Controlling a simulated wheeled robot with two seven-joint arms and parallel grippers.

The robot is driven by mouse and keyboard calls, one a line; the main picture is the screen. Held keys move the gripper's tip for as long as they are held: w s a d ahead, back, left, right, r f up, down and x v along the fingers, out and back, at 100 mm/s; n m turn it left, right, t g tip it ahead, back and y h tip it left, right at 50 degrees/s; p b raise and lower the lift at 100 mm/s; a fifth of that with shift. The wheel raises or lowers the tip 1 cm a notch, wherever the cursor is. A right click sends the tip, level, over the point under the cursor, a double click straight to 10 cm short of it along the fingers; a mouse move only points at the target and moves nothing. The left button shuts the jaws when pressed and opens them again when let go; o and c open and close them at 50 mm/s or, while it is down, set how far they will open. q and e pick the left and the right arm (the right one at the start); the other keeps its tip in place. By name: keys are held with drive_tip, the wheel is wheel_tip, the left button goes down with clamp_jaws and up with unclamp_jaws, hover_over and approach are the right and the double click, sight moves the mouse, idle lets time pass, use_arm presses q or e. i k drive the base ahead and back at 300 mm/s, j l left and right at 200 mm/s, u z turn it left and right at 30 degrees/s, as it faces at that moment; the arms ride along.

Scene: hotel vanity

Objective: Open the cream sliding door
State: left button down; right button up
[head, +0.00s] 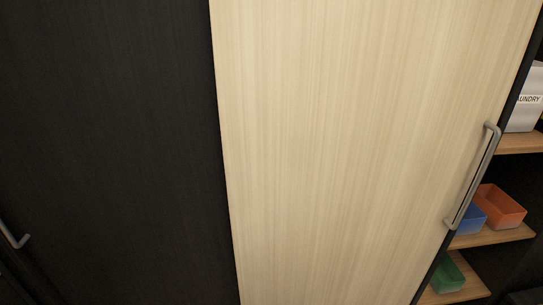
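The cream sliding door (335,150) fills the middle and right of the head view, with light wood grain. A grey bar handle (474,178) is fixed upright along its right edge. A dark panel (105,140) stands to the left of the cream door. To the right of the cream door's edge, an open strip shows shelves. Neither of my grippers is in view, and nothing is seen touching the handle.
On the shelves at right are a white laundry box (524,98), an orange bin (500,206), a blue bin (470,218) and a green bin (447,274). Another grey handle (14,236) is at the lower left edge.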

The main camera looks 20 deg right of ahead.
sight(355, 135)
drive_tip(key=z, duration=1.4)
